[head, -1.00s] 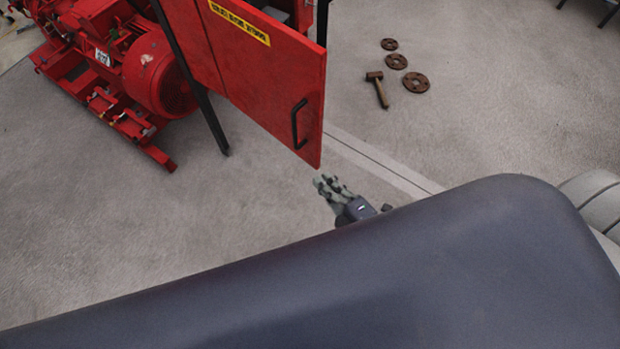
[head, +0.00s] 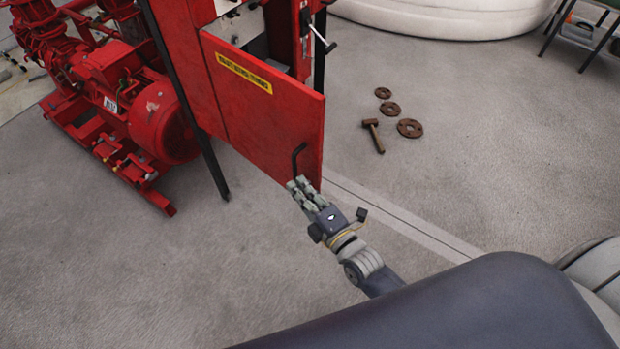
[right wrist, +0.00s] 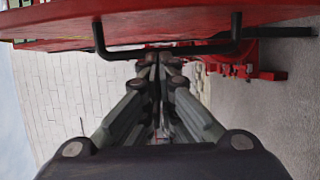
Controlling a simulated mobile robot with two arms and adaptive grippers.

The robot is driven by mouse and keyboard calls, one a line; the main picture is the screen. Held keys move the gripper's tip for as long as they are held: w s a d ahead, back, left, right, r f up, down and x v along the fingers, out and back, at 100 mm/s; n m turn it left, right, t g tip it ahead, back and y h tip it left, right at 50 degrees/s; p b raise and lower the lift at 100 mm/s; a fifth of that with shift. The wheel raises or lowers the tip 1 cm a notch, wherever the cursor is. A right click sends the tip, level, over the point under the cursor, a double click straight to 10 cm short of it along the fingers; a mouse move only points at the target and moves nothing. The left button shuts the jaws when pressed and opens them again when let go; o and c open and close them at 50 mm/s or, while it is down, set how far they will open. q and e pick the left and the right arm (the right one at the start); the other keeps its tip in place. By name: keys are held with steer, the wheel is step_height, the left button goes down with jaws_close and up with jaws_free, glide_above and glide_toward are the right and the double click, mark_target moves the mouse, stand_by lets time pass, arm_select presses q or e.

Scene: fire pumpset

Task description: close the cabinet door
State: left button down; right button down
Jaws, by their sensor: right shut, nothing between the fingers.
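The red cabinet door (head: 262,108) with a yellow label stands swung open from the red cabinet (head: 175,28) in the head view. Its black bar handle (head: 297,158) is near the door's free edge. My right gripper (head: 299,184) is shut and empty, with its fingertips at the lower end of the handle in the head view. In the right wrist view the shut fingers (right wrist: 160,62) point at the door (right wrist: 190,18), with the handle (right wrist: 190,52) running across just beyond the tips. I cannot tell whether they touch. My left gripper is not in view.
A red pump and motor (head: 155,115) stand at the left, close to the cabinet's black leg (head: 195,125). A hammer (head: 374,136) and several rusty flanges (head: 410,128) lie on the floor at the right. The floor in front of the door is clear.

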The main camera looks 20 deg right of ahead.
mark_target(311, 181)
steer(key=shift+w+d, duration=0.35)
steer(key=shift+d, duration=0.4)
steer(key=shift+w+d, duration=0.35)
steer(key=shift+d, duration=0.4)
